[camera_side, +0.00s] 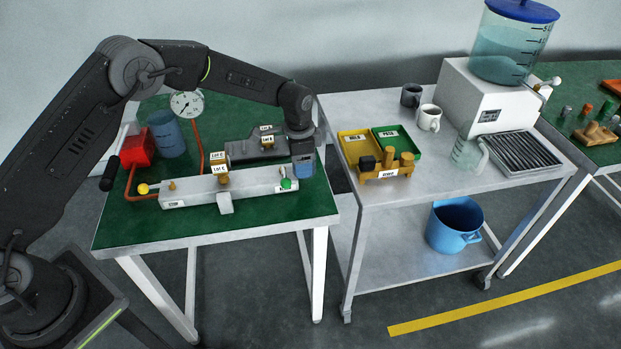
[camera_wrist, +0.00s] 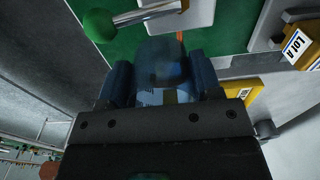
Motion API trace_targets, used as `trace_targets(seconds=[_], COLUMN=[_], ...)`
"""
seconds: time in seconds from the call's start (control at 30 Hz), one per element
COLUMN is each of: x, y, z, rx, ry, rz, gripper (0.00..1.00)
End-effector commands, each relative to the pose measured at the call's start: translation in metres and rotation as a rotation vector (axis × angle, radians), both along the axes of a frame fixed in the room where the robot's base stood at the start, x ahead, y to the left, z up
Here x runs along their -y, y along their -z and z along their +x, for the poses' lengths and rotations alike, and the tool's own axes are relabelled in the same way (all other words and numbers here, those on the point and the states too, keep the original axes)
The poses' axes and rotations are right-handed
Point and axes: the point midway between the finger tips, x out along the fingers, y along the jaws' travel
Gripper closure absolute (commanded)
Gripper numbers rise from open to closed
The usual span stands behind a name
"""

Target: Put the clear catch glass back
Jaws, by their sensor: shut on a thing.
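My gripper (camera_side: 302,160) is at the right end of the green-topped table, just beyond the end of the grey metal block (camera_side: 235,188). In the wrist view, its blue fingers (camera_wrist: 164,84) are shut on the clear catch glass (camera_wrist: 164,58), which looks see-through and bluish. In the side view the glass is hard to tell apart from the blue fingers. I cannot tell whether its base touches the table. The block's green knob (camera_side: 287,184) is close to the left of my gripper; it also shows in the wrist view (camera_wrist: 100,25).
A pressure gauge (camera_side: 187,104), red box (camera_side: 138,146) and blue container (camera_side: 167,134) stand at the table's back left. On the cart are yellow (camera_side: 352,137) and green (camera_side: 412,151) trays, mugs (camera_side: 429,117), a clear jug (camera_side: 465,153) and a drip grate (camera_side: 522,152). A gap separates table and cart.

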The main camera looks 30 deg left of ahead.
Motion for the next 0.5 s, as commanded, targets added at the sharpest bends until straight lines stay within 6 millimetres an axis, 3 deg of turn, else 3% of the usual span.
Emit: trace_targets(seconds=[0.2,0.37,0.5], x=[0.022,0.023,0.023], y=[0.014,0.024,0.045], z=[0.007,0.007,0.007], rx=[0.0,-0.001,-0.002], ry=[0.0,-0.001,-0.002], rz=[0.0,0.0,0.001], gripper=[0.68,0.68,0.68])
